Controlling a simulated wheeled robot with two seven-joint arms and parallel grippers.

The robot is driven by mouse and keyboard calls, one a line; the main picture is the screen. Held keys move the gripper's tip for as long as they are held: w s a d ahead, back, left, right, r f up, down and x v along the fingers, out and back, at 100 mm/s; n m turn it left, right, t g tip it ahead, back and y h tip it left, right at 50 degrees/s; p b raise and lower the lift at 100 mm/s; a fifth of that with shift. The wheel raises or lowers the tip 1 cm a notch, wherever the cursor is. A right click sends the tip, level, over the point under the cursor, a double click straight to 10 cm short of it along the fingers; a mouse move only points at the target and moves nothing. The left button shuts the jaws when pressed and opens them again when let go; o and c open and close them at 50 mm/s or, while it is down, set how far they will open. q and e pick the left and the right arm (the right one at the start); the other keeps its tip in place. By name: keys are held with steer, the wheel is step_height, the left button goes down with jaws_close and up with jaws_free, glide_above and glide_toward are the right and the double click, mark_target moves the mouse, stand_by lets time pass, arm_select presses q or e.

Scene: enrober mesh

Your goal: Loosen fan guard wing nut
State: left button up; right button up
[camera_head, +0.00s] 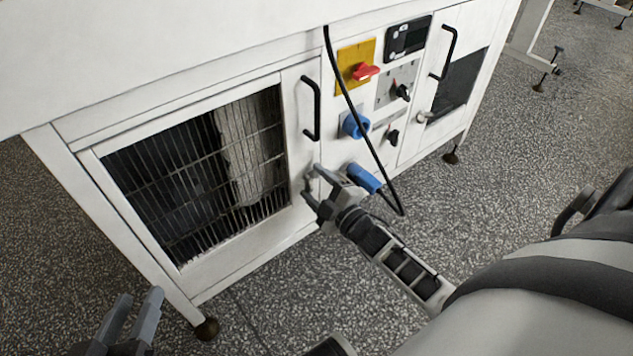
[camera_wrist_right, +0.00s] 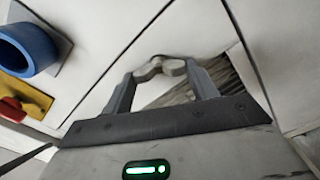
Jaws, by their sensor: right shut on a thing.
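The fan guard is a wire mesh panel (camera_head: 180,175) set in a white frame on the front of the cabinet. My right gripper (camera_head: 312,185) is at the right edge of this frame, below the black door handle. In the right wrist view, its two fingers (camera_wrist_right: 160,70) are shut on a small grey wing nut (camera_wrist_right: 158,66) against the white panel. The fingers largely cover the wing nut in the head view. My left gripper (camera_head: 135,310) is at the bottom left, in front of the cabinet, with its fingers apart and empty.
A black handle (camera_head: 311,108) stands out above my right gripper. A blue socket (camera_head: 354,125), a red switch (camera_head: 364,72) and a blue plug (camera_head: 364,178) are to its right. A black cable (camera_head: 360,120) hangs in front of the panel.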

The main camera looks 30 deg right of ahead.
steer(key=n, duration=0.4)
steer(key=shift+f+n, duration=0.1)
steer(key=shift+n, duration=0.8)
steer(key=o, duration=1)
steer(key=shift+s, duration=0.15)
